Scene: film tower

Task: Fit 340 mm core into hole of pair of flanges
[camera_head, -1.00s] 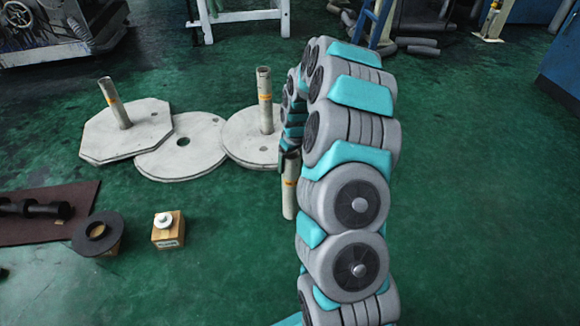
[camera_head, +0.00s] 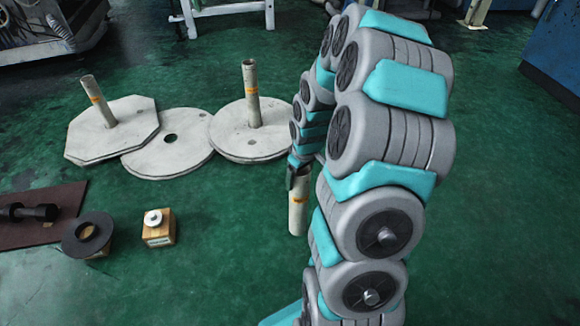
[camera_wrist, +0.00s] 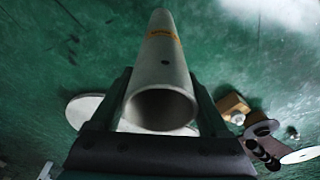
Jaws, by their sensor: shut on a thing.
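My gripper (camera_head: 295,172) is shut on a pale grey tubular core (camera_head: 299,212) with an orange label, held upright at the right of the flanges. In the wrist view the open end of this core (camera_wrist: 163,68) faces the camera, with my gripper fingers (camera_wrist: 162,98) on both sides. On the floor, an octagonal flange (camera_head: 140,118) and a round flange (camera_head: 232,140) each carry an upright core. Between them lies a bare round flange (camera_head: 168,160) with an open centre hole (camera_head: 171,138). The held core is apart from all flanges. Its lower end's height above the floor is unclear.
A brown mat (camera_head: 60,225) with a dark shaft (camera_head: 38,213) lies at the left. A black ring (camera_head: 88,236) and a wooden block (camera_head: 158,236) with a white piece stand beside it. Green floor is free in front of the flanges.

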